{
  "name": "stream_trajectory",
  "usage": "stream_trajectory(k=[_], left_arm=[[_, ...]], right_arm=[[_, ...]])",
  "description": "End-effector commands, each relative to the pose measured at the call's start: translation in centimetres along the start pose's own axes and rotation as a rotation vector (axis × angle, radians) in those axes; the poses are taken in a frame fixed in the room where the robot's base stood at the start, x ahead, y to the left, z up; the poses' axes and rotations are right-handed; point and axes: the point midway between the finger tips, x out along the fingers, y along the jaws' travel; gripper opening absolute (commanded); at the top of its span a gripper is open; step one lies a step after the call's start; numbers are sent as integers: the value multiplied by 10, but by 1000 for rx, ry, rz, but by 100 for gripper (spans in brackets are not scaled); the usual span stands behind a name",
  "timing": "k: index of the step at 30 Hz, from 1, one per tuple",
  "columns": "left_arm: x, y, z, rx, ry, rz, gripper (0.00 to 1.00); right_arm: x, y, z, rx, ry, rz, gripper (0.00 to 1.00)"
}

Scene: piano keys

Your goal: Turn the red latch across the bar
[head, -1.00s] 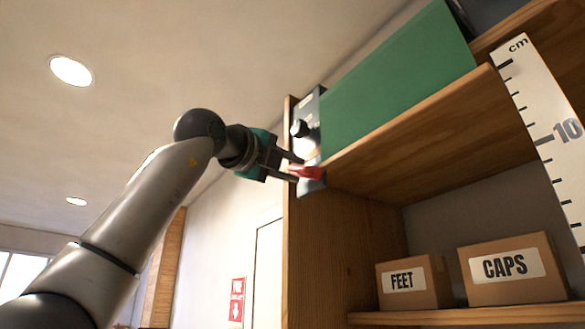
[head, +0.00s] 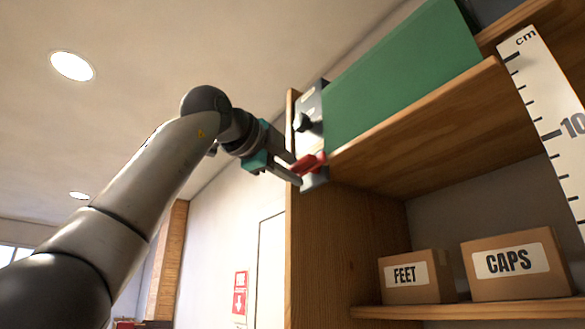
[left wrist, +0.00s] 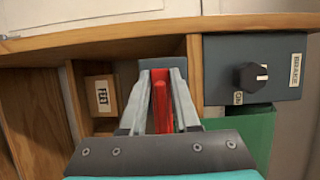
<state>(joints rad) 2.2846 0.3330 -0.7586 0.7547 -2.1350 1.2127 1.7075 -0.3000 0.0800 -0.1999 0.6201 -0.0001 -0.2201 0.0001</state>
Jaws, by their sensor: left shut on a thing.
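The red latch (head: 312,161) sits on a small grey block (head: 316,179) at the left end of the shelf, below a grey panel with a black knob (head: 302,123). My left gripper (head: 297,170) is shut on the latch. In the left wrist view the red latch (left wrist: 161,103) stands between the two fingers, with the grey block (left wrist: 152,66) behind it. The knob (left wrist: 250,76) shows to the right there, on a panel labelled BRAKE. I see no separate bar clearly in either view. My right gripper is not in view.
A green panel (head: 405,75) stands on the upper shelf (head: 425,112) beside the knob panel. A cm ruler (head: 548,110) is at the right. The space left of the cabinet is open.

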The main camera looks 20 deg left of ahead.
Motion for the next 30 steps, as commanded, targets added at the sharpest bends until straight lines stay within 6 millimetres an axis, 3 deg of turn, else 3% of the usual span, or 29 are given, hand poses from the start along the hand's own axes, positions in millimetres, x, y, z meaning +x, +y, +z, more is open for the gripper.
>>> stream_trajectory(k=[9,10,14,23,30], left_arm=[[0,0,0,-6,1,2,0],[0,0,0,-6,1,2,32],[0,0,0,-5,1,2,46],[-3,0,0,-3,0,0,46],[-38,2,1,-2,0,-5,46]], right_arm=[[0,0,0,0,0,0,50],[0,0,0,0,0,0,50],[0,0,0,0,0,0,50],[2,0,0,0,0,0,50],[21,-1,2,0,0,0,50]])
